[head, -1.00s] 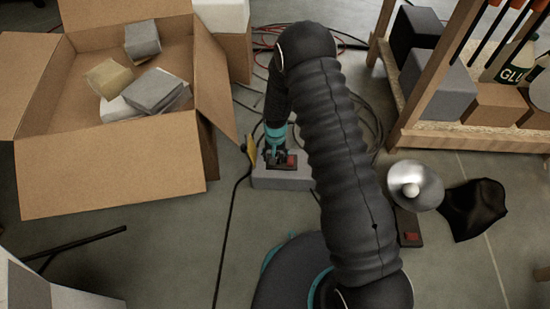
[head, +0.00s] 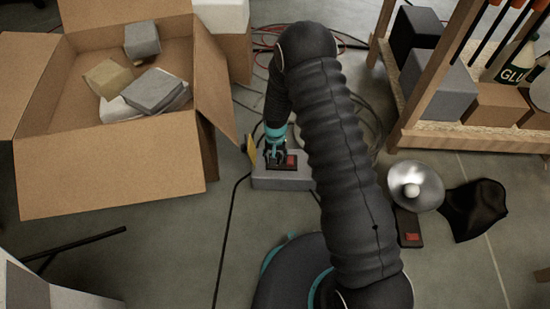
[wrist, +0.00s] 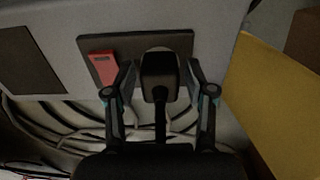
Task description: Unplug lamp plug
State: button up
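The black plug (wrist: 160,75) sits against a dark socket plate (wrist: 120,45) with a red switch (wrist: 104,68) in the wrist view. Its cord (wrist: 160,122) runs back toward my gripper. My gripper (wrist: 161,66) has one finger on each side of the plug, with narrow gaps seeming to show; contact cannot be made out. In the head view, my gripper (head: 275,157) is down at the grey block (head: 285,183) carrying the plate; the plug is hidden there. A silver lamp shade (head: 425,192) lies to the right.
A yellow piece (wrist: 270,100) stands close to the right in the wrist view. An open cardboard box (head: 110,170) is left of my arm. A wooden shelf (head: 470,138) stands right. Loose cables (head: 365,115) lie behind; another dark strip (head: 409,230) lies near the lamp.

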grip_shut()
jog(key=shift+r, duration=0.15)
jog(key=shift+r+p, duration=1.6)
jog(key=shift+r, duration=1.25)
